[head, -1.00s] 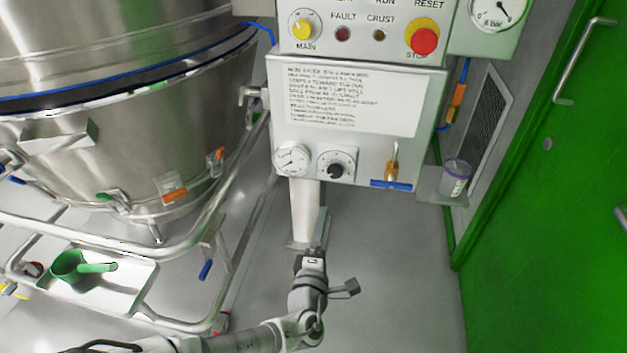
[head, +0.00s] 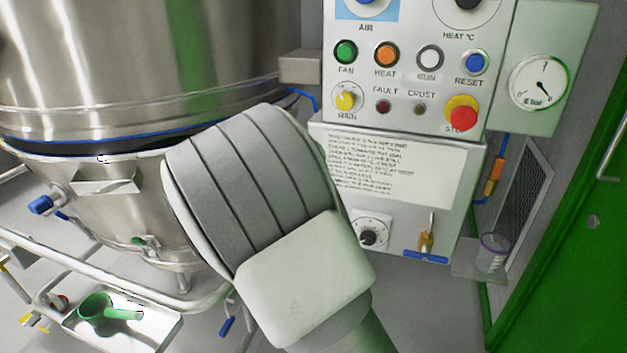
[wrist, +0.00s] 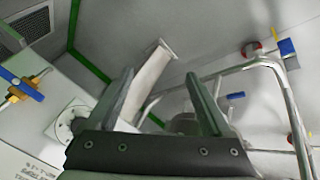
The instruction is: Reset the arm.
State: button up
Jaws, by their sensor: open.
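My gripper (wrist: 165,98) shows in the wrist view with its two fingers spread apart and nothing between them. Past the fingers are the pale floor, a post (wrist: 152,78) and a bent metal rail (wrist: 275,75). In the head view a large grey and white link of my arm rises across the middle, close to the camera. It hides part of the steel vessel and the left side of the control box. My gripper itself does not show in the head view.
A control panel (head: 405,78) with buttons and a red stop knob (head: 462,112) stands behind my arm. A steel vessel (head: 60,60) is at left, above a tray (head: 150,332) with a green scoop (head: 95,310). A green door (head: 580,270) is at right.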

notch_tip(320, 180, up, 18)
jog(key=s+m+g+y, duration=0.1)
jog(key=s+m+y, duration=0.15)
jog(key=y, duration=0.25)
jog(key=s+d+r+m+t+h, duration=0.1)
jog(key=s+d+r+m+h, duration=0.15)
jog(key=s+d+r, duration=0.85)
notch_tip(320, 180, up, 21)
jog(key=a+p, duration=0.1)
jog(key=p, duration=1.9)
jog(key=shift+w+a+r, duration=0.2)
jog(key=shift+w+a, duration=0.05)
jog(key=shift+a, duration=0.15)
jog(key=shift+d, duration=0.1)
